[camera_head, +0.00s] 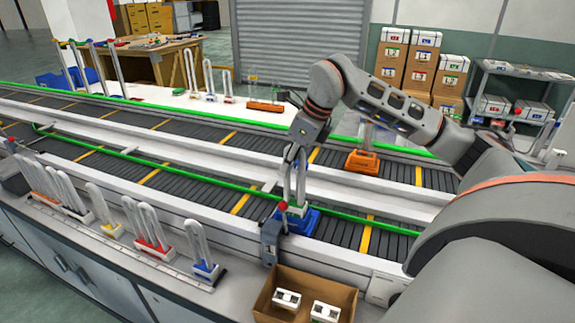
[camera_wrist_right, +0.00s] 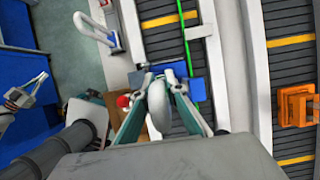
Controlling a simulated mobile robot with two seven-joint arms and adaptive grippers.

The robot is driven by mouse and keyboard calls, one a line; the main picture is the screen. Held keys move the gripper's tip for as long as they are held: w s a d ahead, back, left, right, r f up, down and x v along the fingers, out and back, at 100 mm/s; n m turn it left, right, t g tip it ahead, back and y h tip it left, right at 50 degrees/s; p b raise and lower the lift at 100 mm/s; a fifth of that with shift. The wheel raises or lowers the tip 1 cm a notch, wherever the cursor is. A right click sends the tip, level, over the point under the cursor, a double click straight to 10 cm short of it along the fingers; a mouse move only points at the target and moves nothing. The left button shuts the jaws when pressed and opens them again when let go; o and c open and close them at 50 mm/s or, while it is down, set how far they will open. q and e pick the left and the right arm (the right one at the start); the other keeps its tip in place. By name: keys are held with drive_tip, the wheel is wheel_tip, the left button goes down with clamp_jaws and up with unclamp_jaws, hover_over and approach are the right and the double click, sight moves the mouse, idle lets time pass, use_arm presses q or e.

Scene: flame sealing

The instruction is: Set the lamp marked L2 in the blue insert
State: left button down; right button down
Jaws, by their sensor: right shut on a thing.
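My right gripper (camera_head: 297,168) is shut on a lamp (camera_head: 301,180), a white looped tube standing about upright. The lamp's foot, which looks white and green, is right at the blue insert (camera_head: 308,222) on the near conveyor. I cannot tell whether the foot is seated or just above it. In the wrist view the fingers (camera_wrist_right: 158,92) close around the white tube (camera_wrist_right: 157,108), with the blue insert (camera_wrist_right: 192,88) partly hidden behind. The L2 mark is not legible.
A grey post with a red button (camera_head: 270,240) stands close beside the insert. An open cardboard box (camera_head: 262,308) holds white parts in front. Several lamps (camera_head: 148,230) stand on the bench at left. An orange insert (camera_head: 362,162) is on the far conveyor. Green rails (camera_head: 150,159) edge the conveyor.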

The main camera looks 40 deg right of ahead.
drive_tip(key=c, duration=2)
unclamp_jaws()
drive_tip(key=shift+r, duration=0.1)
drive_tip(key=v, duration=1.2)
wheel_tip(320, 180, up, 2)
drive_tip(key=p, duration=0.3)
drive_tip(key=shift+r, duration=3.4)
